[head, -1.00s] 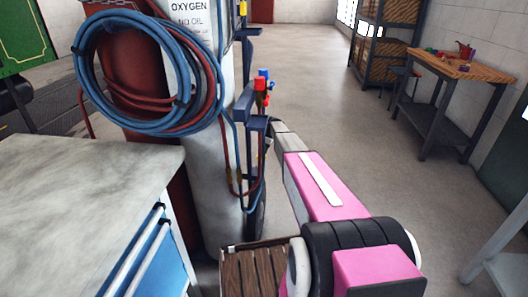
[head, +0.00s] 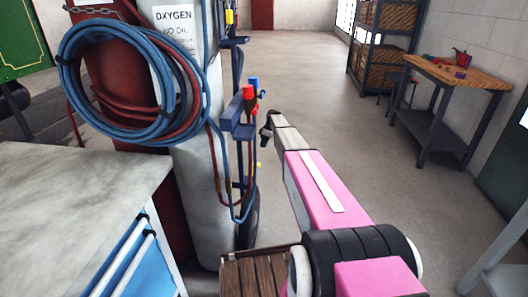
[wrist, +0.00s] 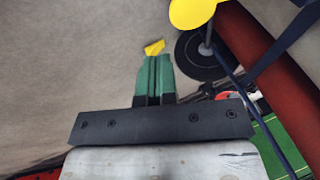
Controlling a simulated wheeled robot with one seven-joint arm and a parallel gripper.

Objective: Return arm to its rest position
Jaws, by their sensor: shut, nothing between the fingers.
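My arm reaches forward in the head view, and my gripper (head: 267,130) is a small dark shape at its far end, just right of the gas cylinder stand. In the wrist view my gripper (wrist: 154,62) shows two green fingers pressed together, with nothing held between them. A small yellow piece (wrist: 155,47) shows just past the fingertips; whether it touches them I cannot tell.
A grey oxygen cylinder (head: 205,225) with blue hoses (head: 70,75) stands close on the left, behind a grey-topped cabinet (head: 60,200). A wooden-topped table (head: 490,78) and shelf rack (head: 385,50) stand at the right. The floor ahead (head: 320,100) is clear.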

